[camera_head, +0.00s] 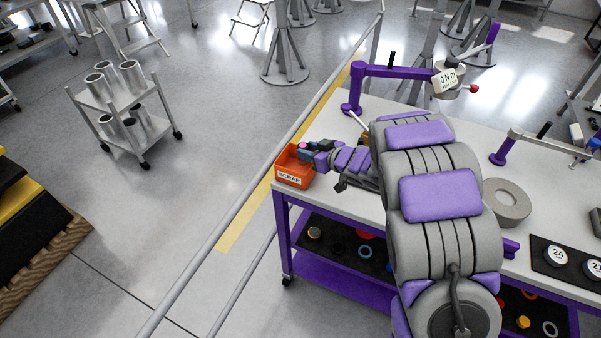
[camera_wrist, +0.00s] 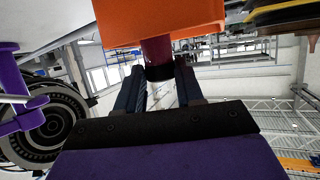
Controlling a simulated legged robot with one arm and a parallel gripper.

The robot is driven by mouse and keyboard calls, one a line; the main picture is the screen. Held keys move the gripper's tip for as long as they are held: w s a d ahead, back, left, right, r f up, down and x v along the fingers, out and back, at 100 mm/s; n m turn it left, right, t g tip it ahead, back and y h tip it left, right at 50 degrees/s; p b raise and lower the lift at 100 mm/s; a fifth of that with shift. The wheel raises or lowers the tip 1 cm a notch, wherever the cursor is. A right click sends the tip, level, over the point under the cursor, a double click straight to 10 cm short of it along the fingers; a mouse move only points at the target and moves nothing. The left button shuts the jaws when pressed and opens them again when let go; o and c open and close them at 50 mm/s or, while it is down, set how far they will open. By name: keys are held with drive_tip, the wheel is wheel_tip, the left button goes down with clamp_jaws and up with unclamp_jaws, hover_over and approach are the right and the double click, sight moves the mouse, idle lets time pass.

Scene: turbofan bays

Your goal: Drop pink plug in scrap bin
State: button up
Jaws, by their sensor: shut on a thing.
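The orange scrap bin (camera_head: 279,175) stands at the left end of the white-topped workbench, its SCRAP label facing front. It fills the top middle of the wrist view (camera_wrist: 160,20). My gripper (camera_head: 306,148) is over the bin's back right part, with the arm reaching in from the right. It is shut on the pink plug (camera_head: 303,145). In the wrist view the plug (camera_wrist: 156,50) looks dark magenta and sticks out past the fingertips (camera_wrist: 158,78). Its far end overlaps the bin in the picture. I cannot tell how high it is above the bin floor.
The workbench (camera_head: 345,195) has a purple frame and a lower shelf with rings and caps. A purple torque arm (camera_head: 400,72) rises behind my arm. A grey ring (camera_head: 507,203) lies to the right. A grey rail (camera_head: 262,180) runs along the bench's left side.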

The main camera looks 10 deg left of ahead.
drive_tip(key=shift+a, duration=0.6)
drive_tip(key=o, duration=1.2)
drive_tip(key=shift+d, duration=0.9)
drive_tip(key=shift+p+v, duration=2.3)
drive_tip(key=shift+v, duration=6.4)
drive_tip(key=shift+a, duration=0.1)
